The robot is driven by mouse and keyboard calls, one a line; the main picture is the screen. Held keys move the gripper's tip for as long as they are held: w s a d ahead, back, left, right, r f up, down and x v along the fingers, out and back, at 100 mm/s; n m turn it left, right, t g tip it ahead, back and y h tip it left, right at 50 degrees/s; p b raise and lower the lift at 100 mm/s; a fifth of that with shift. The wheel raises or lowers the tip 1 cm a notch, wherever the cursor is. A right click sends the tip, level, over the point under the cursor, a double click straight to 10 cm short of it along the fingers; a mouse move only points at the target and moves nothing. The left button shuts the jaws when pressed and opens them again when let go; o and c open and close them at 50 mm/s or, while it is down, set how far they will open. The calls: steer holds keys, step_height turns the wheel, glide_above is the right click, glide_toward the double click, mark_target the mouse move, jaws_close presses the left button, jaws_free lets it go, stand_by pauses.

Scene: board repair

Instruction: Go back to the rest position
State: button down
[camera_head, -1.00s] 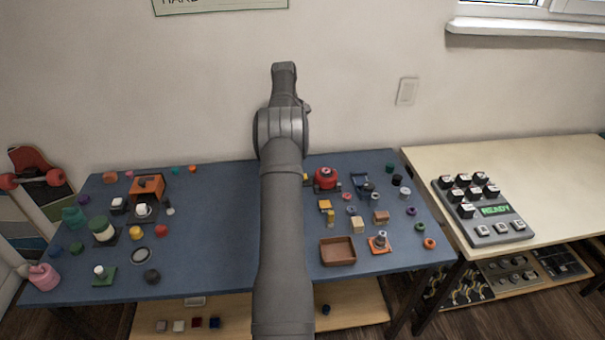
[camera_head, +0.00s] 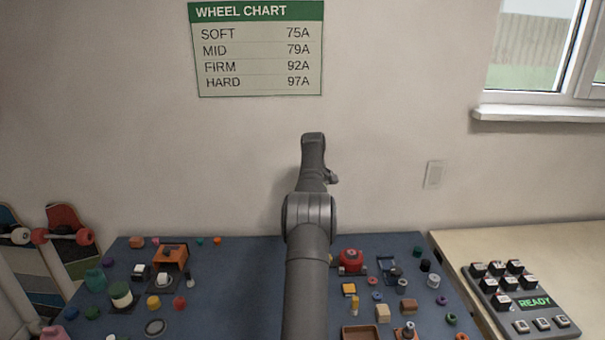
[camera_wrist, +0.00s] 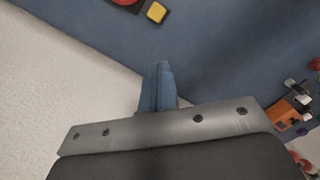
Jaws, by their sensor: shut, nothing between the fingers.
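In the wrist view my gripper (camera_wrist: 158,88) is shut, with its blue fingers together and nothing between them. Beyond it lie the blue tabletop and the pale wall. In the head view my arm rises up the middle of the picture in front of the wall. The fingers are hidden there behind the arm. The blue workbench (camera_head: 240,290) spreads out on both sides of the arm, and the gripper touches nothing that I can see.
An orange device (camera_head: 170,257) and several small parts stand on the bench's left. A red round device (camera_head: 351,258), a brown tray (camera_head: 360,334) and loose parts are on the right. A button box reading READY (camera_head: 520,298) sits on the pale table. A wheel chart (camera_head: 257,48) hangs on the wall.

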steer(key=d+f, duration=0.1)
steer(key=f, duration=0.3)
steer(key=s+d+f, duration=0.1)
steer(key=f, duration=0.4)
steer(key=s+d+f, duration=0.1)
steer(key=f, duration=0.3)
steer(key=shift+s+f, duration=0.25)
steer(key=shift+s+d, duration=0.2)
steer(key=shift+s, duration=0.05)
steer(key=shift+r, duration=0.55)
steer(key=shift+f, duration=0.1)
